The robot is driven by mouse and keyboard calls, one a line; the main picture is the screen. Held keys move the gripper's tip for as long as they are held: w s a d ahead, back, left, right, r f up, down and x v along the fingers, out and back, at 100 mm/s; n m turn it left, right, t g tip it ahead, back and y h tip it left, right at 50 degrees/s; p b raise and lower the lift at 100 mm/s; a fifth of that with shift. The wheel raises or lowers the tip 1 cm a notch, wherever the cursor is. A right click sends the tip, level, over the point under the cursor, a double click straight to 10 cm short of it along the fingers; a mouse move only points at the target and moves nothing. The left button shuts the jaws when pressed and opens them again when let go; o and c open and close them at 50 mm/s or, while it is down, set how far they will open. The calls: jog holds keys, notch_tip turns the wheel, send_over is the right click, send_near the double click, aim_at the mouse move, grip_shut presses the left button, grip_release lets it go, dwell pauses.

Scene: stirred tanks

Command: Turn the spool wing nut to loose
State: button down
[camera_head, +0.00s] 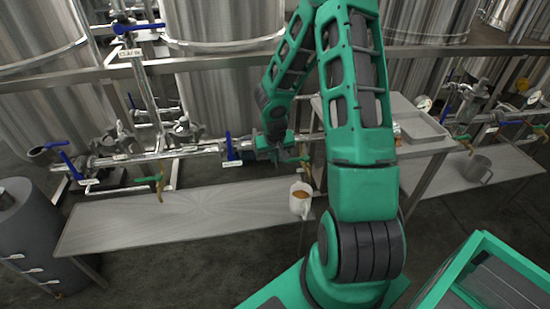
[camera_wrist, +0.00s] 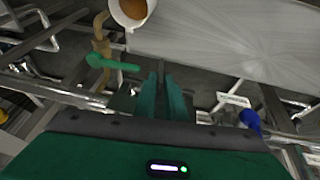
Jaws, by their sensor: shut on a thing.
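My gripper (camera_wrist: 161,78) points at the pipework in the wrist view, its two fingers nearly together. It is shut on a small part of the pipe line, which I take to be the spool wing nut. The nut itself is hidden by the fingers, so its angle cannot be told. In the head view my gripper (camera_head: 288,151) is at the pipe run behind the bench, right of a blue valve handle, and is partly covered by my arm.
A white mug (camera_head: 300,199) of brown liquid is close by at a green-handled tap (camera_wrist: 102,62). A blue valve handle (camera_wrist: 250,119) is on the other side. The steel bench (camera_head: 190,215) is mostly clear. A grey mug (camera_head: 477,169) stands at right.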

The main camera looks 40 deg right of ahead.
jog(key=shift+w+a+f+n+g+h, duration=0.2)
jog(key=shift+a+f+n+g+h, duration=0.35)
jog(key=shift+h, duration=1.9)
jog(key=shift+w+a+f+n+g+h, duration=0.25)
jog(key=shift+f+n+g+h, duration=0.5)
jog(key=shift+h, duration=1.65)
jog(key=shift+w+a+f+n+g+h, duration=0.15)
jog(key=shift+a+f+n+g+h, duration=0.5)
jog(key=shift+h, duration=1.8)
jog(key=shift+d+r+g, duration=0.2)
jog(key=shift+g, duration=0.15)
jog(key=c, duration=1.9)
grip_release()
jog(key=shift+d, duration=0.1)
jog(key=shift+a, duration=0.2)
jog(key=a, duration=1)
jog(key=shift+w+a, duration=0.35)
